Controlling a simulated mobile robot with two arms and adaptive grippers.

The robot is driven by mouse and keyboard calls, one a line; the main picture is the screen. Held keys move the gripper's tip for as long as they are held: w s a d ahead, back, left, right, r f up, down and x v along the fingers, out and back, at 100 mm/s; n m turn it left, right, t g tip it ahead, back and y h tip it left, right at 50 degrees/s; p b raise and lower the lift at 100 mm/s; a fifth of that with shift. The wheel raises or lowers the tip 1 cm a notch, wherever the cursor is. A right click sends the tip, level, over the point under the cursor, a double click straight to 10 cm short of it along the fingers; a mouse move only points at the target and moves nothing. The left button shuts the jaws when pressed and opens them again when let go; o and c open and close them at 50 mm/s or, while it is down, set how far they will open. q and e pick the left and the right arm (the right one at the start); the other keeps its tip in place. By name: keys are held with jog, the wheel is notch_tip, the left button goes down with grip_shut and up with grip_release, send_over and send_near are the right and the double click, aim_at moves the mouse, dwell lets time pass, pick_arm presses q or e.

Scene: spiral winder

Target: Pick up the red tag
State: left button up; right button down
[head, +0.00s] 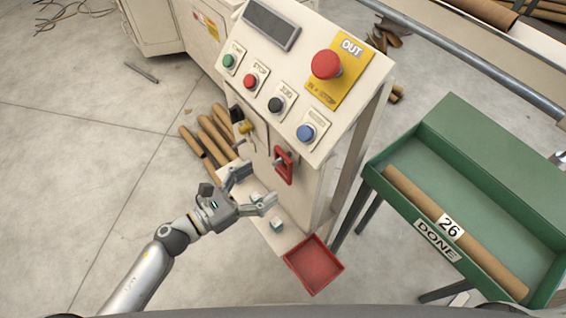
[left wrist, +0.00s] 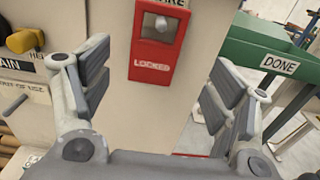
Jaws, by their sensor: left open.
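The red tag (head: 284,165) hangs on the front face of the cream control pedestal, below the row of buttons. In the left wrist view the red tag (left wrist: 155,62) reads LOCKED and has an opening at its top with a grey metal part showing in it. My left gripper (head: 263,182) is open and empty, just left of and below the tag in the head view. In the left wrist view its fingers (left wrist: 157,75) stand on either side of the tag, apart from it. My right gripper does not show.
A yellow knob (head: 244,127) sits left of the tag. A red tray (head: 314,264) is below right. A green DONE bin (head: 480,150) holding a brown tube (head: 455,232) stands at right. Brown tubes (head: 213,133) lie behind the pedestal. The floor at left is mostly clear.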

aim_at(281, 168)
pick_arm(q)
jog(key=x, duration=0.1)
jog(key=p+x, duration=0.1)
jog(key=x, duration=0.3)
jog(key=shift+w+f, duration=0.35)
jog(key=shift+f, duration=0.05)
jog(key=shift+w+d, duration=0.15)
jog(key=shift+d, duration=0.05)
jog(key=shift+c, duration=0.5)
jog(key=shift+c, duration=1.1)
jog(key=c, duration=0.8)
